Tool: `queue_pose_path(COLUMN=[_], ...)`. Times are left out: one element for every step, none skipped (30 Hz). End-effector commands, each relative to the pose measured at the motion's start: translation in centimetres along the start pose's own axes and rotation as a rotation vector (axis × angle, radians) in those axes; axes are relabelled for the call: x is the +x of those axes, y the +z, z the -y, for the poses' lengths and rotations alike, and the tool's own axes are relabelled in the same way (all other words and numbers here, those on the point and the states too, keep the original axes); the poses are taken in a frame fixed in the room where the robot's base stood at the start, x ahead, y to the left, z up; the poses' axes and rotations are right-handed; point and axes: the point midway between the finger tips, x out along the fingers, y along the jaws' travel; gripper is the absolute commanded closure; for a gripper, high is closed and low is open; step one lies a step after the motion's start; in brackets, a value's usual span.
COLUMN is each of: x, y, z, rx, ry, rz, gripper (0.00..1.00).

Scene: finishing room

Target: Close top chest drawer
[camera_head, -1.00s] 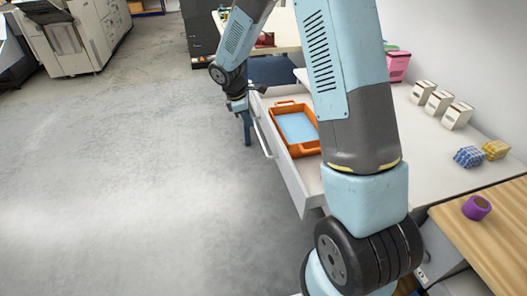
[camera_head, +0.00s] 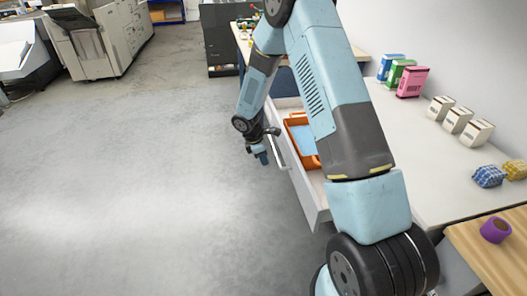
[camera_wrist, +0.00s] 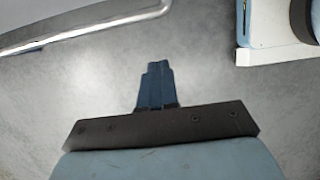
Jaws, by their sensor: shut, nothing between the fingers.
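The top chest drawer (camera_head: 306,197) stands pulled out below the white worktop in the head view. Its pale front carries a long metal handle (camera_head: 280,153). An orange tray (camera_head: 312,162) with a blue bottom or content lies inside, partly hidden by my arm. My gripper (camera_head: 263,158) is shut and empty, pointing down outside the drawer, beside the handle. In the wrist view my closed blue fingers (camera_wrist: 156,72) show over grey floor, and the metal handle (camera_wrist: 85,29) crosses the upper left, apart from them. Whether they touch the drawer front cannot be told.
Open grey floor (camera_head: 130,190) lies left of the drawer.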

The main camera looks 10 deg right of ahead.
Motion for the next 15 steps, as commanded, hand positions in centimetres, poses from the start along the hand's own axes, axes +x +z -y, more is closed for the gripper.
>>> queue_pose_path(x=[1.0, 1.5, 1.9, 2.0, 2.2, 2.4, 2.6, 2.7, 2.9, 3.0, 3.1, 3.2, 3.2, 3.3, 3.3], y=[0.0, 0.0, 0.3, 0.9, 1.2, 1.7, 2.0, 2.2, 2.5, 2.7, 2.9, 3.1, 3.2, 3.2, 3.3], z=[0.1, 0.1, 0.0, 0.0, 0.0, 0.0, 0.0, 0.0, 0.0, 0.0, 0.0, 0.0, 0.0, 0.0, 0.0], rx=[0.000, 0.001, 0.002, 0.004, 0.003, 0.003, 0.002, 0.002, 0.002, 0.001, 0.001, 0.000, 0.000, 0.000, -0.001], ry=[-0.003, -0.003, -0.002, -0.001, 0.000, 0.000, -0.001, 0.000, 0.000, 0.001, 0.001, 0.001, 0.001, 0.001, 0.001], rz=[0.001, 0.001, 0.001, 0.001, 0.001, 0.001, 0.000, 0.000, 0.000, -0.001, -0.001, -0.001, -0.001, -0.001, -0.001], gripper=[1.00, 1.00, 1.00, 1.00, 1.00, 1.00, 1.00, 1.00, 1.00, 1.00, 1.00, 1.00, 1.00, 1.00, 1.00])
